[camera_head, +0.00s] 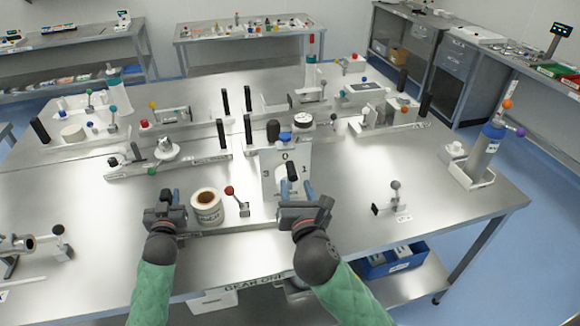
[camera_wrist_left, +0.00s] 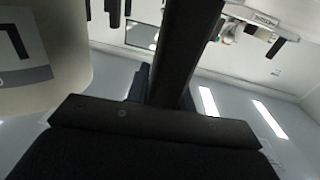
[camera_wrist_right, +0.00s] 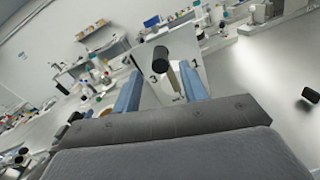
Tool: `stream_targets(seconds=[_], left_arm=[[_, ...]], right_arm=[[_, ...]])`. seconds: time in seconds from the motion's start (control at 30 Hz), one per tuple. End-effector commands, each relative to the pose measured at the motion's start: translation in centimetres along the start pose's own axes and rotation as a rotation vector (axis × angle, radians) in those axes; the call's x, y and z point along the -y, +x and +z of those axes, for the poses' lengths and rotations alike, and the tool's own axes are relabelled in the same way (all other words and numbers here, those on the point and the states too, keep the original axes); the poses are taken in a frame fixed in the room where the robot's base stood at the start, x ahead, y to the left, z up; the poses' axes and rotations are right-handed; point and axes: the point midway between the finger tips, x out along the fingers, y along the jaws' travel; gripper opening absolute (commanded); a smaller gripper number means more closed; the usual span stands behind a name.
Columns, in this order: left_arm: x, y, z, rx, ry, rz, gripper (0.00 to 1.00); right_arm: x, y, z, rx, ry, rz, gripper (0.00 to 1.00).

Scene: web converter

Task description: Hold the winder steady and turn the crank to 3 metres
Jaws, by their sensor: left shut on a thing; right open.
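The winder has an upright white dial plate (camera_head: 270,160) marked 0, 1 and 3, which also shows in the right wrist view (camera_wrist_right: 198,62). A black crank knob (camera_head: 291,171) stands out in front of the plate. My right gripper (camera_head: 292,192) is open just in front of the knob. In the right wrist view the knob (camera_wrist_right: 160,60) appears between and beyond the blue fingertips (camera_wrist_right: 160,88). My left gripper (camera_head: 170,196) is shut on a dark upright post (camera_wrist_left: 185,50) at the winder's left end, mostly hidden in the head view.
A labelled white roll (camera_head: 207,206) stands right of my left gripper, with a red-knobbed lever (camera_head: 238,200) beside it. A grey-knobbed lever (camera_head: 392,200) and a blue bottle in a holder (camera_head: 487,150) stand to the right. Other devices crowd the bench behind.

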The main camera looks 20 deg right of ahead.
Motion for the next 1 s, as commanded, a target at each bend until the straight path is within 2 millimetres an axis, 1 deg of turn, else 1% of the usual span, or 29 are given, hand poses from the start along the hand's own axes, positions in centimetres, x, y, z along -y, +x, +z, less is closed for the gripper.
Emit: stream_targets(seconds=[0.03, 0.3, 0.4, 0.5, 0.67, 0.93, 0.97, 1.0], left_arm=[[-0.2, -0.2, 1.6, 0.023, -0.001, 0.001, 0.0], [-0.2, -0.2, 1.6, 0.023, -0.001, 0.001, 0.0], [-0.2, -0.2, 1.6, 0.023, -0.001, 0.001, 0.0], [-0.2, -0.2, 1.6, 0.023, -0.001, 0.001, 0.0], [-0.2, -0.2, 1.6, 0.023, -0.001, 0.001, 0.0], [-0.2, -0.2, 1.6, 0.023, -0.001, 0.001, 0.0], [-0.2, -0.2, 1.6, 0.023, -0.001, 0.001, 0.0], [-0.2, -0.2, 1.6, 0.023, -0.001, 0.001, 0.0]], right_arm=[[0.0, 1.0, -0.2, 0.001, 0.0, -0.001, 0.43], [0.0, 5.5, -0.2, 0.0, 0.002, -0.001, 0.43], [0.0, 6.9, -0.2, -0.001, 0.001, -0.001, 0.43], [0.1, 7.8, -0.3, -0.002, 0.002, -0.001, 0.43], [0.1, 8.5, -0.3, -0.001, 0.001, -0.001, 0.43], [0.1, 8.6, -0.3, -0.002, 0.001, -0.001, 0.43], [0.1, 8.6, -0.3, -0.002, 0.001, -0.001, 0.39], [0.1, 8.6, -0.3, -0.002, 0.001, -0.001, 0.32]])
